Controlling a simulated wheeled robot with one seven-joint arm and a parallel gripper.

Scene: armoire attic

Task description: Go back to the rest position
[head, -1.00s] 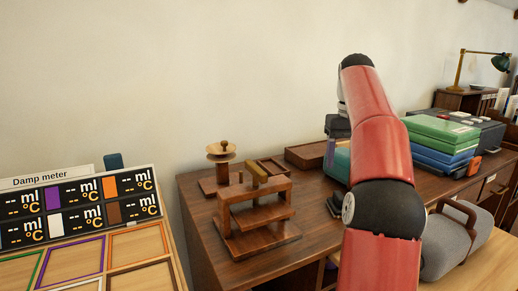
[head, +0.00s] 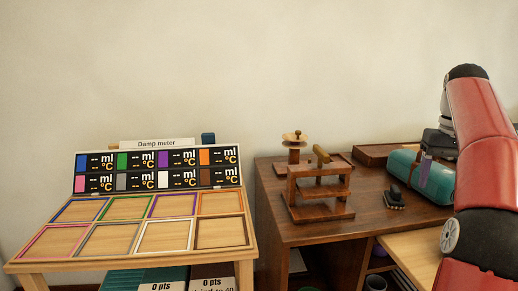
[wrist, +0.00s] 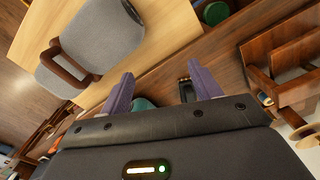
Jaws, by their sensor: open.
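My gripper (wrist: 153,92) shows in the wrist view with its two purple-grey fingers apart and nothing between them. Beyond the fingers are the brown desk edge, a small black object (wrist: 186,90) and part of a teal item (wrist: 143,104).
The damp meter board (head: 156,170) with coloured frames stands on a wooden table (head: 130,262) at left. A wooden press (head: 318,190) stands on the brown desk (head: 375,222). A grey chair (wrist: 103,35) is by a light wood surface (wrist: 170,30).

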